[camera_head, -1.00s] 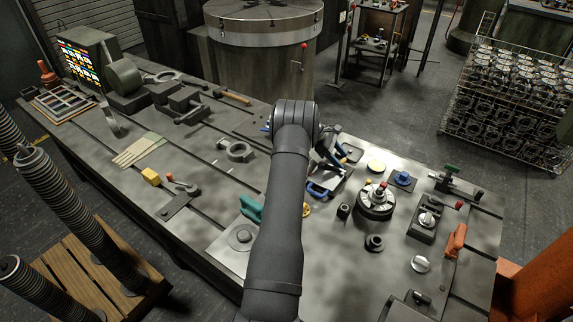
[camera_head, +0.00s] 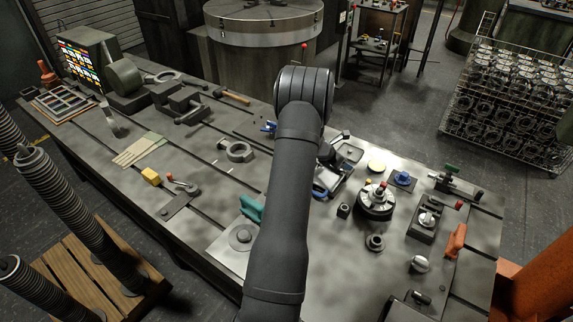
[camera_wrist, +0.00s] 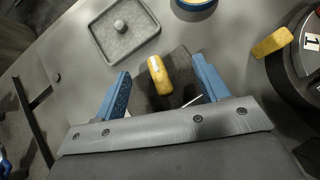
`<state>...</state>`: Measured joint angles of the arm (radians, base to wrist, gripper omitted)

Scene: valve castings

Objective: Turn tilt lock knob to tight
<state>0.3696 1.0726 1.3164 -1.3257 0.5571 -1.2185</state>
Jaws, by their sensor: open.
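A yellow bar-shaped knob (camera_wrist: 160,78) with a pale mark on one end stands on a dark plate (camera_wrist: 180,62) in the wrist view. It may be the tilt lock knob; I see no label on it. My gripper (camera_wrist: 160,66) has its two blue fingers open, one on each side of the knob, with visible gaps to both. I cannot tell how far the fingertips are above the plate. In the head view my gripper (camera_head: 324,186) is partly hidden by my arm, and the yellow knob is hidden there.
A grey square tray with a round peg (camera_wrist: 101,43) lies beyond the knob. A yellow pointer (camera_wrist: 272,43) sits beside a round dark fixture marked 1 (camera_wrist: 312,42). In the head view, a round fixture with a red-tipped top (camera_head: 375,203) stands right of my gripper.

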